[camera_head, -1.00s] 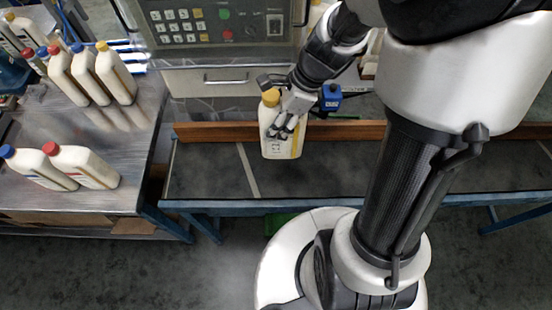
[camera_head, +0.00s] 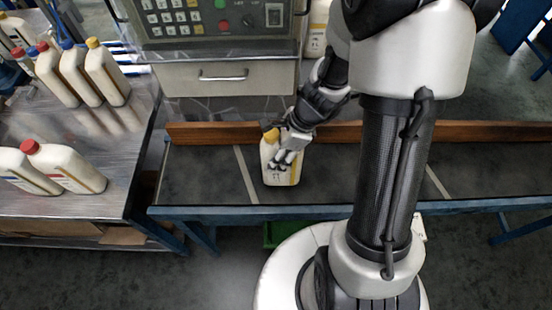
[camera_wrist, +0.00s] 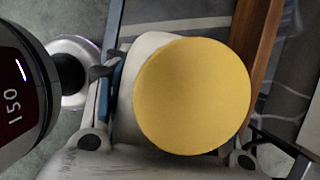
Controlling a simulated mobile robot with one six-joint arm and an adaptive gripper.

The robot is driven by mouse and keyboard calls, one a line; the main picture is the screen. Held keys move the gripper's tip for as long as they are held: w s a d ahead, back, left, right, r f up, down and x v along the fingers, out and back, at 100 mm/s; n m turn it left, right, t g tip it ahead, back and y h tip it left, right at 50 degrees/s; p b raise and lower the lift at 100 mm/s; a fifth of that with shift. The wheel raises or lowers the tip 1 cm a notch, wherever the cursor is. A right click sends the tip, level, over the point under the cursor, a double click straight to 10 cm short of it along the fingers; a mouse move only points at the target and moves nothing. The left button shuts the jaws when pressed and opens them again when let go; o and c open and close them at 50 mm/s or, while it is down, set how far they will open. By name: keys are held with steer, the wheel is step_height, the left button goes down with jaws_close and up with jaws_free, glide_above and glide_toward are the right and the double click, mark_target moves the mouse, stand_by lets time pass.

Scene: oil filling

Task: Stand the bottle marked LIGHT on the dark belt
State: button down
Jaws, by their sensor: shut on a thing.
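A cream bottle (camera_head: 281,179) with a yellow cap stands upright over the dark belt (camera_head: 208,182). Its label is mostly covered by my fingers, so I cannot read the word on it. My gripper (camera_head: 288,159) is shut on the bottle's upper body. The bottle's base looks at or just above the belt surface; I cannot tell if it touches. In the wrist view the yellow cap (camera_wrist: 193,96) fills the middle, between my fingers, and hides most of the bottle.
A wooden rail (camera_head: 205,131) runs along the belt's back edge. A metal table (camera_head: 122,150) at the left bears several bottles with red, blue and yellow caps. A control panel (camera_head: 185,28) stands behind. The belt is clear left of the bottle.

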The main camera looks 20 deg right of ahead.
steer(key=shift+f, duration=0.9)
steer(key=shift+f+b, duration=0.15)
steer(key=shift+b, duration=0.25)
steer(key=c, duration=0.7)
jaws_free()
